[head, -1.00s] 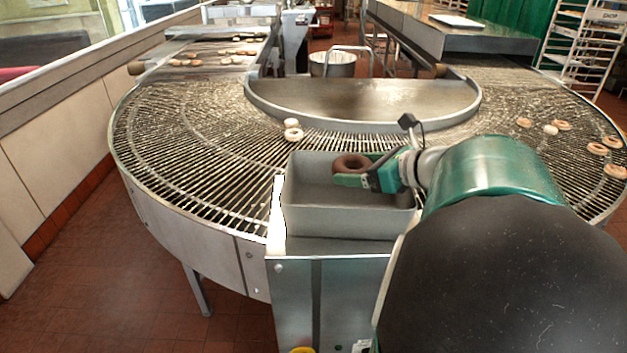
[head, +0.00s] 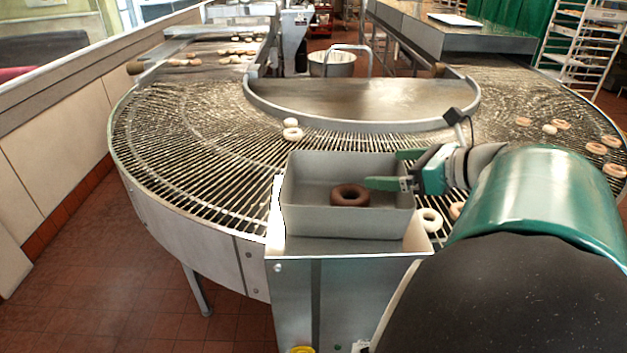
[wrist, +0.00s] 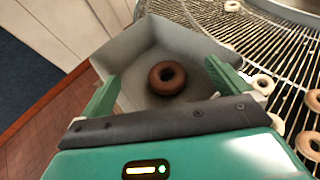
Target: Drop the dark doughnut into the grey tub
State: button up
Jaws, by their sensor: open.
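The dark doughnut (head: 350,195) is inside the grey tub (head: 315,221), apart from my fingers. In the wrist view the doughnut (wrist: 167,77) shows whole, lying in the tub (wrist: 135,48) between and beyond my spread fingers. My gripper (head: 383,170) is open and empty at the tub's right side, with its fingers pointing left over the rim. In the wrist view my gripper's green fingers (wrist: 164,84) stand wide apart, one on each side of the doughnut.
The tub stands on a metal stand (head: 335,290) at the curved wire conveyor (head: 180,150). A pale doughnut (head: 430,219) lies just right of the tub. Two pale doughnuts (head: 292,133) lie behind it. Several more lie at the far right and back left.

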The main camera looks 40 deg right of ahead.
jog(key=v, duration=0.5)
jog(key=shift+s+d+r, duration=0.1)
jog(key=shift+s+r, duration=0.05)
jog(key=shift+s, duration=0.1)
